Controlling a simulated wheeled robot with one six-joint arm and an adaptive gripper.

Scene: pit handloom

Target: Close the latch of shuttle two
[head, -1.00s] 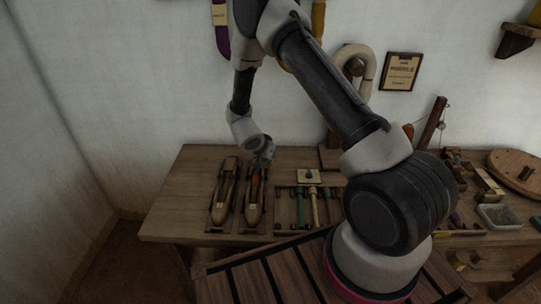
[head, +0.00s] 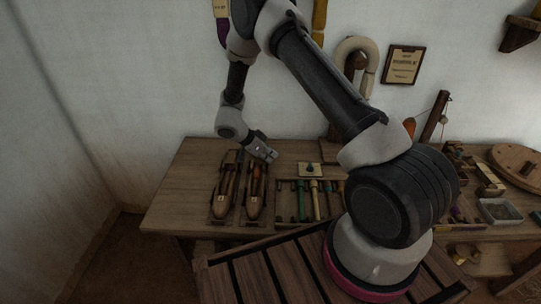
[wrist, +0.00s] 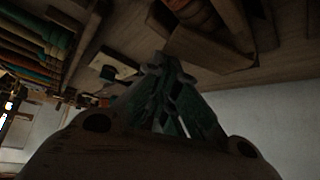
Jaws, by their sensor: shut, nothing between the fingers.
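Two long wooden shuttles lie side by side in dark cradles on the left of the bench in the head view: a left one (head: 221,206) and a right one (head: 253,208). The right one has an orange-red part showing in its opening. Small pale tags on them are too small to read. My gripper (head: 268,154) is above the far end of the right shuttle, tilted to the right, and holds nothing. In the dark wrist view my gripper (wrist: 166,64) shows its fingers together, near a wooden cradle (wrist: 205,48). I cannot make out the latch.
A rack of coloured bobbins (head: 315,200) lies right of the shuttles, with a pale square plate with a dark knob (head: 309,169) behind it. A grey tray (head: 499,211) and a round wooden board (head: 518,165) are at the far right. The bench's left end (head: 175,205) is clear.

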